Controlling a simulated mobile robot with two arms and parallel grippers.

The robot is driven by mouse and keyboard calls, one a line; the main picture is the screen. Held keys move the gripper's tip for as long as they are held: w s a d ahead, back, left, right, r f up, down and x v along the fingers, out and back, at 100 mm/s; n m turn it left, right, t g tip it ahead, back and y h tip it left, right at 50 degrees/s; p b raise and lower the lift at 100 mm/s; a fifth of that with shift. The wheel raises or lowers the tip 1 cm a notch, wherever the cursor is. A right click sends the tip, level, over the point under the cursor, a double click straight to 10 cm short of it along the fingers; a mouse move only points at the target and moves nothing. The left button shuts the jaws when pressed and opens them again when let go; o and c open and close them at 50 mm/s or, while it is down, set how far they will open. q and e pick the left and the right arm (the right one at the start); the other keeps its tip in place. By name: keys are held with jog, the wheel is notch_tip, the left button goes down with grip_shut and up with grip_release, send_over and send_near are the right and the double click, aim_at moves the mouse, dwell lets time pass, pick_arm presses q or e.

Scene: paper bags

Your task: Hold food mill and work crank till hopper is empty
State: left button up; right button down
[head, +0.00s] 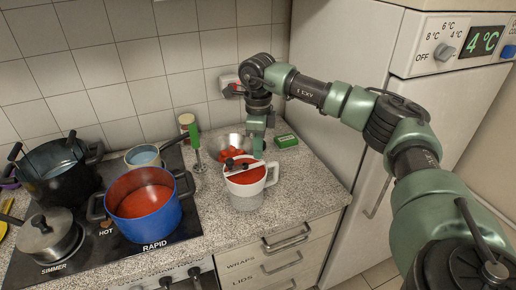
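The food mill (245,196) stands on the speckled counter, a pale pot-like body with a handle at its right side. Red food (246,177) shows inside its hopper. A crank with a dark knob (229,163) lies across its top. My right gripper (258,150) points down at the far rim of the mill, close above or behind it. Its fingertips are small and partly hidden, so I cannot tell whether they touch the mill or are closed. My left gripper is not in view.
A bowl of red pieces (232,149), a green-handled stick blender (195,150), a jar (187,122) and a green box (286,141) stand behind. A blue pot of red sauce (160,222) and other pots are on the hob at left. The fridge (345,130) bounds the counter at right.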

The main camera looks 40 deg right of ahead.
jog(key=b, duration=0.3)
send_over(258, 173)
jog(key=shift+f, duration=2.2)
jog(key=s+d+r+m+p, duration=0.1)
jog(key=d+r+m+p, duration=0.15)
jog(key=r, duration=0.35)
jog(key=d+r+m+p, duration=0.2)
jog(key=r+m+p, duration=0.1)
jog(key=r+p, duration=0.15)
jog(key=shift+m, duration=0.25)
notch_tip(258, 173, down, 6)
jog(key=b, duration=0.5)
jog(key=shift+d+r, duration=0.1)
jog(key=shift+r, duration=0.15)
jog(key=shift+f+b, duration=1.15)
jog(key=shift+f, duration=1.15)
dwell(0.8)
